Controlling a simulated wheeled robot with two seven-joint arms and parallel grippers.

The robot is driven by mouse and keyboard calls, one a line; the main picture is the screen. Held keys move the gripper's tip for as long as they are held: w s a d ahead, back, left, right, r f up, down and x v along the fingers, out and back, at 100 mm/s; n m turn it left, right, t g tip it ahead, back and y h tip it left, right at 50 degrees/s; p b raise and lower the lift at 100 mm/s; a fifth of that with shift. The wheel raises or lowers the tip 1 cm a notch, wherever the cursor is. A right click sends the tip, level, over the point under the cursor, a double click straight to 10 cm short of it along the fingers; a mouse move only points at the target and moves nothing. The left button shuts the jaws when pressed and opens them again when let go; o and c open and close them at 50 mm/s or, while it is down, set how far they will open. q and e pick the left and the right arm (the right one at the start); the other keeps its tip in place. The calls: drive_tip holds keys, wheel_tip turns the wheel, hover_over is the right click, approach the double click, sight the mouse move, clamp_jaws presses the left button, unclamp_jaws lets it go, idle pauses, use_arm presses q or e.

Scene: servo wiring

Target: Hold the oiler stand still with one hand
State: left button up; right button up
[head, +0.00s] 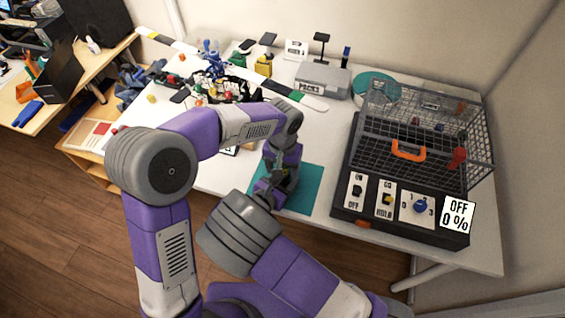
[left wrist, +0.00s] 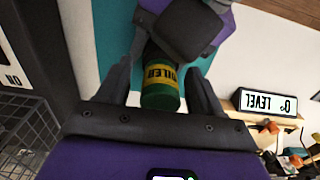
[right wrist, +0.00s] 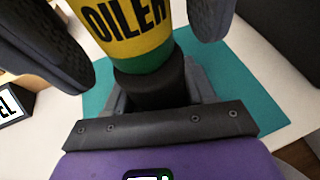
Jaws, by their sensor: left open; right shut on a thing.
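The oiler, green with a yellow OILER label (right wrist: 130,28), shows in the right wrist view above a black round stand (right wrist: 158,92). My right gripper (right wrist: 158,85) is shut on this stand, one finger on each side. In the left wrist view the oiler (left wrist: 160,88) lies between the fingers of my left gripper (left wrist: 158,70). That gripper is open, with gaps on both sides of the oiler. My right gripper and wrist cover part of the oiler there. In the head view my arms hide the oiler and stand.
A teal mat (head: 304,188) lies under the grippers near the table's front edge. A black wire-cage box (head: 345,205) with switches and an "OFF 0 %" display (head: 458,214) stands on the right. A level sign (left wrist: 265,103) is close by. Cluttered parts fill the table's back left.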

drive_tip(key=shift+s+f, duration=0.1)
drive_tip(key=shift+f, duration=0.15)
use_arm(q)
drive_tip(key=c, duration=1.1)
drive_tip(key=shift+r, duration=1.6)
drive_tip(key=shift+r, duration=1.95)
use_arm(e)
drive_tip(key=o, duration=1.1)
drive_tip(key=shift+r, duration=0.1)
drive_tip(key=shift+o, duration=0.2)
